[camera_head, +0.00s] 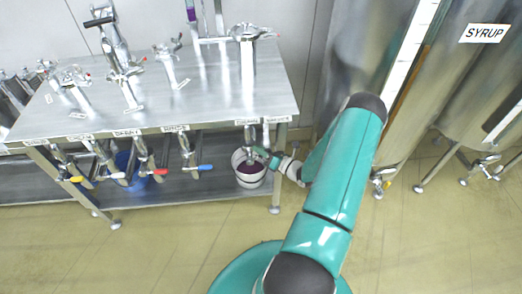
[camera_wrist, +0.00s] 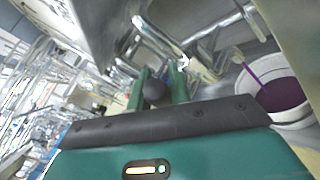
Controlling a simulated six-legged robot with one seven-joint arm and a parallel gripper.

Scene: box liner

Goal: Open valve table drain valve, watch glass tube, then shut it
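The valve table (camera_head: 215,100) is a steel bench with a row of labelled valves along its front. My gripper (camera_head: 262,153) is at the drain valve at the table's right end, above a white bucket (camera_head: 250,182). In the wrist view, my gripper's two green fingers (camera_wrist: 158,82) stand on either side of a dark round knob (camera_wrist: 155,92); whether they press on it I cannot tell. A purple stream (camera_wrist: 246,70) runs down into the bucket (camera_wrist: 297,116), which holds purple liquid. A glass tube (camera_head: 190,12) with purple in it shows at the top edge; its upper part is cut off.
Valves with yellow (camera_head: 76,179), red (camera_head: 160,171) and blue (camera_head: 205,167) handles hang along the table front. A blue bucket (camera_head: 127,163) stands on the lower shelf. A steel tank labelled SYRUP (camera_head: 484,33) stands at right. The floor in front is clear.

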